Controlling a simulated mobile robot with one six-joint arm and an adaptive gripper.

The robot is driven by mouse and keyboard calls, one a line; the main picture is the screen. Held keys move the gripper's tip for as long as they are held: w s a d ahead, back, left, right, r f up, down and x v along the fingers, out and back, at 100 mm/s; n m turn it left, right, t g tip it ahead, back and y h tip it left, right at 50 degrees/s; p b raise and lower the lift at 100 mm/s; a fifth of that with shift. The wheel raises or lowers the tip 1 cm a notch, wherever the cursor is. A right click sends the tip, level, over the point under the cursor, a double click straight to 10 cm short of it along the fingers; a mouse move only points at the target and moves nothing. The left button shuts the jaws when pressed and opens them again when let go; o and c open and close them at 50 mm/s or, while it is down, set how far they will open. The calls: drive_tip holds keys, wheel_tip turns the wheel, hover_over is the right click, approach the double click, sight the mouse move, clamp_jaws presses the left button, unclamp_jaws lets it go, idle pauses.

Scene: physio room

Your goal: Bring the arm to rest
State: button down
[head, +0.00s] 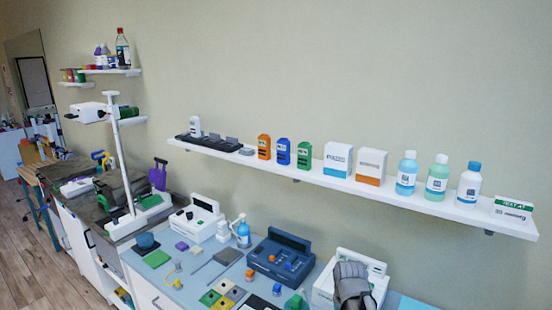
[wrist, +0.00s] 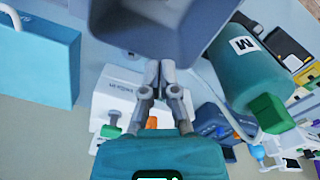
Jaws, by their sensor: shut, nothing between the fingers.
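My gripper (wrist: 158,75) shows in the wrist view with its two grey fingers together and nothing between them. The fingertips are just below the edge of a dark grey bin-like thing (wrist: 170,25) in the picture; I cannot tell whether they touch it. A teal cylinder with a white M label (wrist: 250,65) and a green end lies right of the fingers. In the head view a dark grey part stands at the bottom edge, in front of a white device; I cannot tell whether it belongs to my arm.
In the head view a long white wall shelf (head: 445,208) carries bottles, boxes and coloured containers. The counter (head: 150,285) below is crowded, with a dark blue device (head: 262,262) and a white device (head: 195,220). A blue case (wrist: 40,65) is at the wrist view's left.

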drive_tip(key=shift+n, duration=0.6)
drive_tip(key=s, duration=0.1)
drive_tip(key=s+a+f, duration=0.1)
drive_tip(key=s+a, duration=0.1)
drive_tip(key=shift+s+f+b, duration=0.15)
drive_tip(key=shift+s+b, duration=0.2)
drive_tip(key=shift+s, duration=0.05)
drive_tip(key=shift+s+d, duration=0.1)
idle(1.4)
